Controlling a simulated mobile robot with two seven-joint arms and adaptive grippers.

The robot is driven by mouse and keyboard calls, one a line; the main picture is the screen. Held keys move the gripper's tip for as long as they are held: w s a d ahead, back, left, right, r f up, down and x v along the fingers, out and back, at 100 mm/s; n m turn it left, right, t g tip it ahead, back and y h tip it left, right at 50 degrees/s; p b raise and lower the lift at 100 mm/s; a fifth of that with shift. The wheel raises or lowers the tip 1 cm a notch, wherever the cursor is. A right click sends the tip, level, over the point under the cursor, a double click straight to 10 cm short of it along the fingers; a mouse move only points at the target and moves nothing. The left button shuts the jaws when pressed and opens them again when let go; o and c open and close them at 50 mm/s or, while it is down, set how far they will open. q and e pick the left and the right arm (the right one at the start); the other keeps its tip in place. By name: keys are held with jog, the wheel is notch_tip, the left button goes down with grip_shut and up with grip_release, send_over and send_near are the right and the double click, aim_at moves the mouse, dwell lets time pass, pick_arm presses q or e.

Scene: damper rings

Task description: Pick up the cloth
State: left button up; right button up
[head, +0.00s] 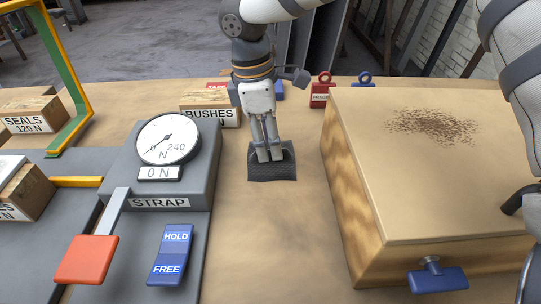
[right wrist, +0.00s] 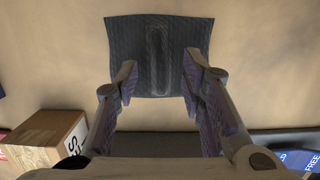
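The cloth (head: 272,170) is a small dark grey, textured square on the brown bench top, between the gauge block and the large box. In the right wrist view the cloth (right wrist: 155,50) lies spread out, with a raised fold along its middle. My right gripper (head: 268,156) points down over the cloth and hides part of it in the head view. In the right wrist view its two fingers (right wrist: 160,82) are apart, one on each side of the fold, with nothing gripped between them. I cannot tell whether the tips touch the cloth.
A grey block with a round gauge (head: 168,140) and a blue HOLD/FREE switch (head: 170,255) stand left. A large tan box (head: 430,190) stands close on the right. The BUSHES box (head: 211,117) is behind left. Bare bench (head: 265,240) lies in front of the cloth.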

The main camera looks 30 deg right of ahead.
jog(key=shift+d+f, duration=0.15)
jog(key=shift+f, duration=0.65)
grip_shut()
